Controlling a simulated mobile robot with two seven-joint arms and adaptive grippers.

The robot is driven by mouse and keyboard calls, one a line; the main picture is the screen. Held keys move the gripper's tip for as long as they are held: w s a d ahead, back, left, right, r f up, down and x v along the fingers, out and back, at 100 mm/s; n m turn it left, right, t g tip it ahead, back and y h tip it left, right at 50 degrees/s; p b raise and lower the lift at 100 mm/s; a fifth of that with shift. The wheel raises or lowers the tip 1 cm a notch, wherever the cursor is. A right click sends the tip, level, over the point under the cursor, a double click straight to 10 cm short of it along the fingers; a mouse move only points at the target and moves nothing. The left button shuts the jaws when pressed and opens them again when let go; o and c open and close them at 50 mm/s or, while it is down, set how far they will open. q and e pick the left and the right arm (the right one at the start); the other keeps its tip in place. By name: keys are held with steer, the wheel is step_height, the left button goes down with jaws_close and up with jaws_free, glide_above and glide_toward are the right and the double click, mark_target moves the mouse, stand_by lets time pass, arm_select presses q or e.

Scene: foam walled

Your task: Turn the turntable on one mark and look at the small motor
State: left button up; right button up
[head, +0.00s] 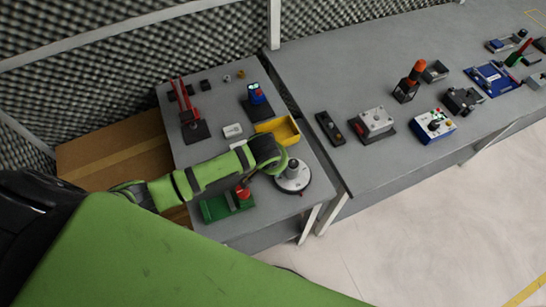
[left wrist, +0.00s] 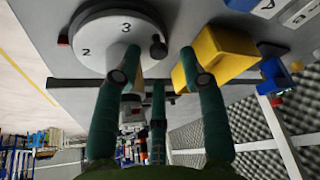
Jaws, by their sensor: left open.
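The turntable (head: 293,178) is a light grey round disc near the front right corner of the smaller table. In the left wrist view the turntable (left wrist: 97,40) shows the numbers 2 and 3, a dark knob on its rim and a small red piece beside it. My left gripper (left wrist: 160,82) is open and empty, with its green fingers spread. One finger overlaps the turntable's edge in that view; I cannot tell whether it touches. In the head view my green wrist hides the fingers. I cannot identify the small motor. My right gripper is not in view.
A yellow bin (head: 277,130) stands just behind the turntable. A green base with a red part (head: 228,203) lies to its left, under my arm. A red device (head: 190,118) stands farther back. The longer table (head: 340,75) at right holds several devices.

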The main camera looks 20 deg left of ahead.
arm_select(q)
steer(key=v, duration=1)
